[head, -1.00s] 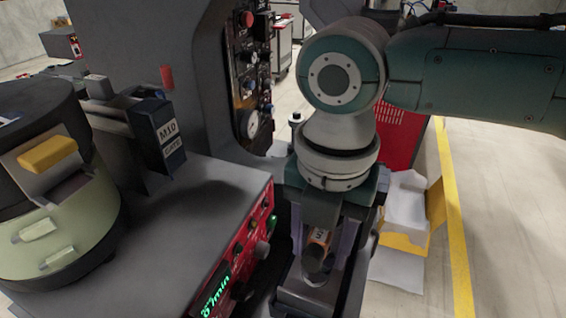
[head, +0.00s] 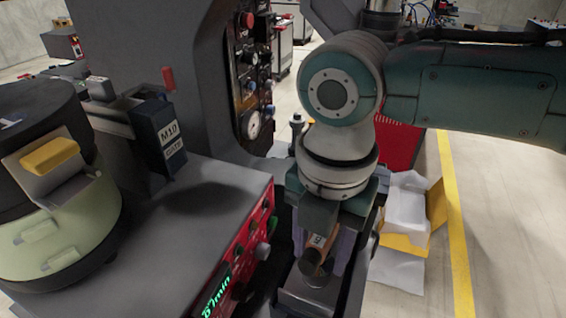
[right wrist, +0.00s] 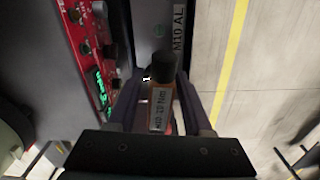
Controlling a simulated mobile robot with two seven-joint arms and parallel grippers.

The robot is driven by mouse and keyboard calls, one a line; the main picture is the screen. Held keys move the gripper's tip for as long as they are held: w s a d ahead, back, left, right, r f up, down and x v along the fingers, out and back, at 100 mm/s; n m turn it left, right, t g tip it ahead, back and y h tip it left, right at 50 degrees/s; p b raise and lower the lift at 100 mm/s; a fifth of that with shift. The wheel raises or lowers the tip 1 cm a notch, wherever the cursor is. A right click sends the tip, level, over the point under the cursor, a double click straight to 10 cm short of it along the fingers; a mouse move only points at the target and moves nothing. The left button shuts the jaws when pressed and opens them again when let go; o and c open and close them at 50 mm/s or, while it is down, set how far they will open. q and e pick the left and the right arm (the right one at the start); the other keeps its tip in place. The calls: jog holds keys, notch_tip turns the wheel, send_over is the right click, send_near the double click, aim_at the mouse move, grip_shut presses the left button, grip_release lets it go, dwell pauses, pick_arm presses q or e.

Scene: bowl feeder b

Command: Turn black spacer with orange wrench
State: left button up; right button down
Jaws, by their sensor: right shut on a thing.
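My right gripper (head: 325,250) points down at the right of the machine. It is shut on the orange wrench (head: 312,255), whose white label faces up. In the right wrist view the wrench (right wrist: 160,110) lies between both fingers, with its label reading along the body. A black round end (right wrist: 162,66) shows at the wrench's far end; I cannot tell whether this is the wrench's head or the black spacer. The spacer is not clearly distinguishable in the head view. My left gripper is not in view.
A grey block (head: 303,293) lies below the wrench. A red control panel (head: 232,270) with knobs and a green display stands close left. The bowl feeder (head: 62,225) is farther left. A yellow box (head: 408,240) with white sheets is on the floor at right.

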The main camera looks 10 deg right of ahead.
jog(key=shift+r+m, duration=0.1)
jog(key=shift+m, duration=0.4)
jog(key=shift+n, duration=0.7)
jog(key=shift+r+p, duration=1.4)
jog(key=shift+p, duration=0.05)
jog(key=shift+r+p, duration=1.05)
